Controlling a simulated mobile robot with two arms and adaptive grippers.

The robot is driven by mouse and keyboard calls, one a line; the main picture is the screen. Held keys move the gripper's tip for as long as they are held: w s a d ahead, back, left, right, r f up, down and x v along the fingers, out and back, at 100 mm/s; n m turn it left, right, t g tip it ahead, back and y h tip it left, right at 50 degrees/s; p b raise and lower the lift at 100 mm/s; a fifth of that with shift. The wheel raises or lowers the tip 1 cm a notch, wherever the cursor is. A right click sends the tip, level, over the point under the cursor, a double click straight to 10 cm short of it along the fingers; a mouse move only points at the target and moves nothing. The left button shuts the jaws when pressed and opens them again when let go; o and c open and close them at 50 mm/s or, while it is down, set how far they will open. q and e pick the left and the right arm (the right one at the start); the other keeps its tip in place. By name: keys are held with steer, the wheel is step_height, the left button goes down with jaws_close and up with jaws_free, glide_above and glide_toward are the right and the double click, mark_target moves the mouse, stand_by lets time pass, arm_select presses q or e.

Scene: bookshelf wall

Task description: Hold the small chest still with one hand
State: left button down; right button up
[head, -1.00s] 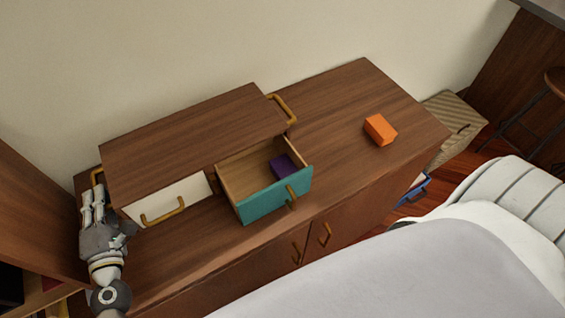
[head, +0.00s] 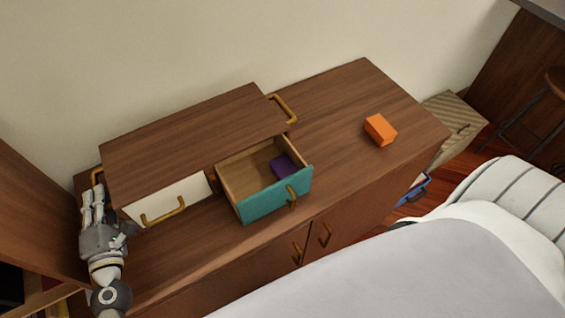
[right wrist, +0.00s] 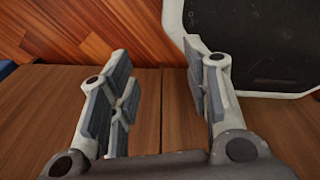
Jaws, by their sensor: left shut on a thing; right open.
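The small chest (head: 190,135) is a brown wooden box on top of a long cabinet in the head view. Its white drawer (head: 160,193) on the left is shut. Its teal drawer (head: 262,203) on the right is pulled open, with a purple block (head: 282,167) inside. Brass handles sit on the chest's left side (head: 97,177) and right side (head: 284,108). My left gripper (head: 93,200) is at the chest's left end, shut on the left side handle; its fingers partly hide the contact. My right gripper (right wrist: 160,75) is open and empty in the right wrist view.
An orange block (head: 380,130) lies on the right part of the cabinet top (head: 345,100), which is otherwise clear. A brown shelf unit (head: 35,215) stands close at the left. A woven box (head: 453,122) is beyond the cabinet's right end.

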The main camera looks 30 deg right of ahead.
steer(key=w+d+r+n, duration=0.2)
steer(key=w+d+r+n+t+h, duration=0.1)
steer(key=w+d+r+n, duration=0.1)
steer(key=r, duration=0.1)
steer(key=shift+d+n+t, duration=0.3)
steer(key=shift+d+n, duration=0.1)
jaws_close()
steer(key=n+t+y, duration=0.1)
steer(key=n+t, duration=0.9)
steer(key=t, duration=0.3)
glide_toward(295, 197)
step_height(295, 197, down, 4)
steer(key=w+d, duration=0.1)
steer(key=w, duration=0.1)
steer(key=shift+w+f, duration=0.2)
steer(key=shift+w, duration=1.3)
steer(key=shift+w+f, duration=0.15)
steer(key=shift+w, duration=1.4)
steer(key=shift+w+f, duration=0.2)
steer(key=shift+w, duration=1.3)
